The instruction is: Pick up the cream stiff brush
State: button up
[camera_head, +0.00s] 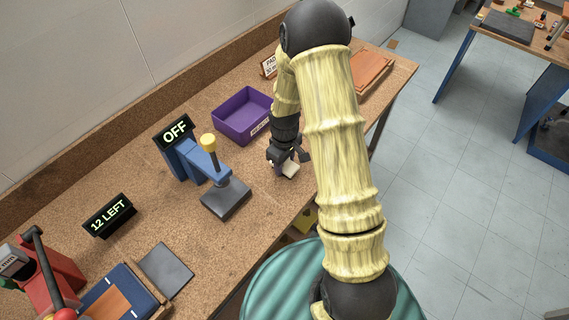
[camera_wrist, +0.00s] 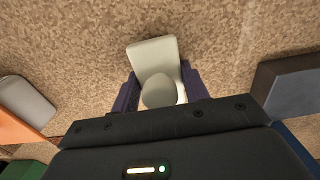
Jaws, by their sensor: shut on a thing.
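The cream stiff brush (camera_head: 290,170) is a small pale piece at the end of my arm, over the cork-brown workbench (camera_head: 240,260). In the wrist view the brush (camera_wrist: 152,52) shows a flat squarish block with a rounded knob facing the camera. My gripper (camera_head: 286,162) points down at it. In the wrist view the gripper's purple fingers (camera_wrist: 160,92) are shut on the brush, one on each side. I cannot tell whether the brush touches the bench or hangs just above it.
A purple bin (camera_head: 240,116) stands behind my gripper. A blue lever press (camera_head: 222,194) with an OFF sign (camera_head: 175,131) is to the left. A 12 LEFT sign (camera_head: 108,215), a dark plate (camera_head: 165,270) and a red device (camera_head: 50,275) lie farther left. Orange-brown boards (camera_head: 372,72) lie at the far end.

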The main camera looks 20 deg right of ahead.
notch_tip(320, 180, up, 10)
jog(key=shift+r+b, duration=0.1)
jog(key=shift+b, duration=0.3)
dwell(0.4)
jog(key=o, duration=0.4)
jog(key=shift+c, duration=1.3)
jog(key=shift+f, duration=0.2)
